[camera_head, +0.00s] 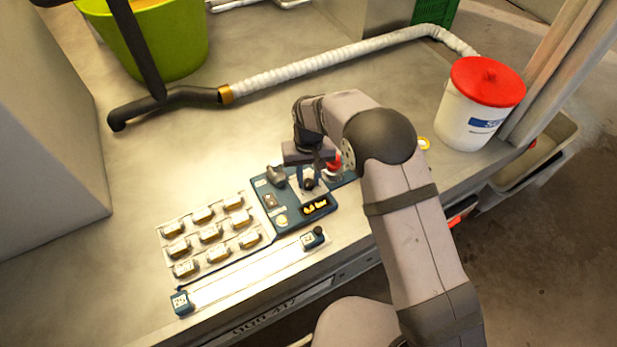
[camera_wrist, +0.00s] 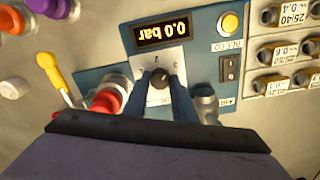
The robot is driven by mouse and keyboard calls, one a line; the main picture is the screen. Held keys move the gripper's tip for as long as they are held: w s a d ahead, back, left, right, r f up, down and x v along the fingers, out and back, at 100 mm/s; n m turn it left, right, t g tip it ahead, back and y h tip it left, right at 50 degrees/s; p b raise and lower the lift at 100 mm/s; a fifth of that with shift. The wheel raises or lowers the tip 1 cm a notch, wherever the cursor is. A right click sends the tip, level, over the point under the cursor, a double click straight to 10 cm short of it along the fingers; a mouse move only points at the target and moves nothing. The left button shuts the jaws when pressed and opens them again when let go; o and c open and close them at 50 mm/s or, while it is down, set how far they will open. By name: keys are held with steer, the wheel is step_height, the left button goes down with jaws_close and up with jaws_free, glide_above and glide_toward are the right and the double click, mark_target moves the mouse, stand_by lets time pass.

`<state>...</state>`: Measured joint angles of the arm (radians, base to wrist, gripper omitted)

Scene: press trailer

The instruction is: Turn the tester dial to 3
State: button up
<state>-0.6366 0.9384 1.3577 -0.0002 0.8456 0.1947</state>
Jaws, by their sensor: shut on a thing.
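The tester (camera_head: 267,206) is a blue panel on the bench in the head view. In the wrist view its panel (camera_wrist: 202,68) appears upside down, with a display (camera_wrist: 163,30) reading 0.0 bar. The dial (camera_wrist: 160,76) is a small dark knob on a light plate below the display in the wrist view. My gripper (camera_wrist: 162,84) points down at the tester, its two blue fingers shut on the dial from both sides. In the head view my gripper (camera_head: 309,178) covers much of the dial. The dial's setting cannot be read.
A tray of several small brass-coloured parts (camera_head: 209,233) lies left of the tester. A long light strip (camera_head: 250,272) lies in front. A red fitting (camera_wrist: 105,101) stands close beside my fingers. A white bucket (camera_head: 463,118) with a red lid stands right.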

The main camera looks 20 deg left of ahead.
mark_target(309, 182)
steer(key=shift+m, duration=1)
steer(key=o, duration=1)
steer(key=shift+o, duration=0.2)
steer(key=shift+r, duration=0.1)
steer(key=shift+r+b, duration=0.7)
steer(key=shift+r, duration=2.95)
